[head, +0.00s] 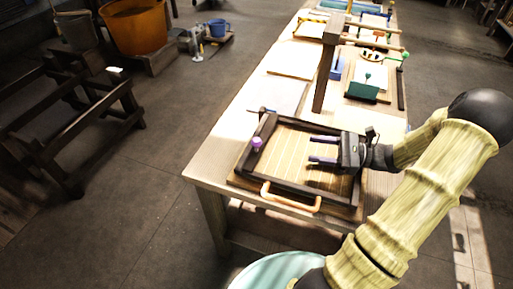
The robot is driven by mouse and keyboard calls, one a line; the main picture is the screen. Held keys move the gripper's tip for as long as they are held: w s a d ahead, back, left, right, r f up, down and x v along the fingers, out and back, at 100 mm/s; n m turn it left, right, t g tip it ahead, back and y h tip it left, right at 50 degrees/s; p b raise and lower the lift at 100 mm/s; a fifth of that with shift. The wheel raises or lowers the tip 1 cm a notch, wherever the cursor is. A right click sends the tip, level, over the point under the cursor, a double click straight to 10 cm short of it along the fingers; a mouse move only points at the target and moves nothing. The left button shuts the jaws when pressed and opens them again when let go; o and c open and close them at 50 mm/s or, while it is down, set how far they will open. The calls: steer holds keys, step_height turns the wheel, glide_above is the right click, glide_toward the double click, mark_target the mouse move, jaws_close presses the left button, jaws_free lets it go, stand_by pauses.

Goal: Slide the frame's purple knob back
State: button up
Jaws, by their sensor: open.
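The frame (270,198) is a dark wooden rectangle with a slatted tan panel inside, lying on the near end of the long table. Its purple knob (257,143) stands at the frame's left side, toward the far corner. An orange handle (290,201) is on the frame's near edge. My gripper (310,150) is over the right part of the frame, its fingers pointing left toward the knob. The fingers are apart with nothing between them. A clear gap of slatted panel lies between the fingertips and the knob.
A dark post (326,75) hangs over the table just beyond the frame. Pale sheets (277,96), a green block (362,91) and other tools lie farther along the table (207,170). A pale round tub (262,270) stands by the near end. A dark rack (75,120) is on the left floor.

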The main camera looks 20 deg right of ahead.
mark_target(257, 142)
steer(key=shift+a, duration=0.1)
steer(key=x, duration=1.7)
steer(key=shift+w+a+b, duration=0.2)
steer(key=shift+b, duration=0.1)
steer(key=shift+s, duration=0.15)
jaws_close()
